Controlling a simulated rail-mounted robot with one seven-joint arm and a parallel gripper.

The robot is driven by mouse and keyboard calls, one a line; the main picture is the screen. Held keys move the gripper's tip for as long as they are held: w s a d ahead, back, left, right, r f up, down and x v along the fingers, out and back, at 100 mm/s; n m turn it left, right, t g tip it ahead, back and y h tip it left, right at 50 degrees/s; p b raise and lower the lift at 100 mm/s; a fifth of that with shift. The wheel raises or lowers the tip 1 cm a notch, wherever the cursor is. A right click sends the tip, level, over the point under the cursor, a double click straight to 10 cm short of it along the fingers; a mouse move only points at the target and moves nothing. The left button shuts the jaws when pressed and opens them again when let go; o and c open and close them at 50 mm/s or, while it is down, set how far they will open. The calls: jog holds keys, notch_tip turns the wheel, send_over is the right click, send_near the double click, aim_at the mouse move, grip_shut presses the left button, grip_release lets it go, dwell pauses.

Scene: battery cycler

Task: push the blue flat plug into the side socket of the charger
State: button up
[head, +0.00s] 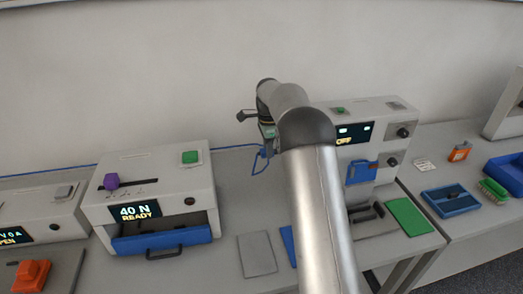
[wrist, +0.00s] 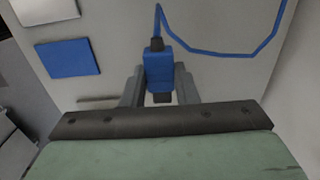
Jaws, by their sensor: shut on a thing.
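The blue flat plug (wrist: 159,66) is upright in the wrist view, with its blue cable leaving the top end. My gripper (wrist: 158,82) is shut on it, with one grey finger on each side. In the head view my gripper (head: 268,135) hangs in the air left of a grey box with an OFF display (head: 385,120), which seems to be the charger. My arm covers the left part of that box, and I cannot see a side socket in either view.
The blue cable (head: 235,148) runs along the wall behind the table. A machine reading 40 N READY (head: 145,180) has a blue drawer pulled out. Grey (head: 256,255) and green (head: 409,216) flat pads lie in front. A blue tray (head: 450,200) is at the right.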

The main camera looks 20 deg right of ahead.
jog(key=shift+s+d, duration=0.1)
jog(key=shift+d, duration=2.75)
jog(key=shift+s+d, duration=0.1)
jog(key=shift+d, duration=1.45)
dwell(0.9)
jog(key=o, duration=1)
jog(key=shift+r, duration=8.65)
